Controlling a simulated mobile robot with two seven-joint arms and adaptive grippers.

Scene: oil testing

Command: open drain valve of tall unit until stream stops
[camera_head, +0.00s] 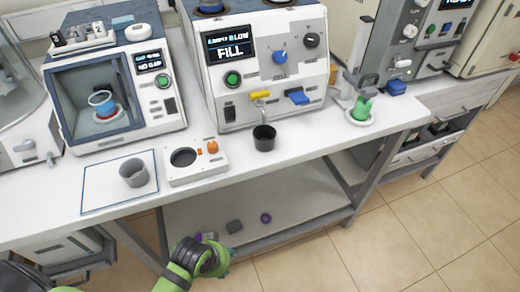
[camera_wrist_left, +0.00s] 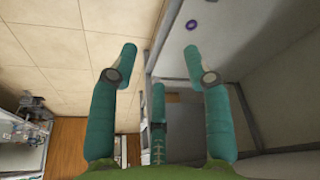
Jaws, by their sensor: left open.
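The tall unit (camera_head: 225,75) stands at the back middle of the bench, with a lit screen (camera_head: 232,48) whose large word reads FILL. A yellow spout (camera_head: 260,95) and a blue lever (camera_head: 298,97) stick out low on its front. A black cup (camera_head: 264,138) stands on the bench below the spout. My left gripper (camera_head: 228,256) is below and in front of the bench edge, well away from the unit. In the left wrist view its teal fingers (camera_wrist_left: 158,52) are spread and empty. My right gripper is not in view.
A grey cup (camera_head: 133,172) stands on a white mat (camera_head: 90,190), left of a white box with an orange knob (camera_head: 213,147). The lower shelf (camera_head: 300,215) holds small items. Bench front right of the black cup is clear.

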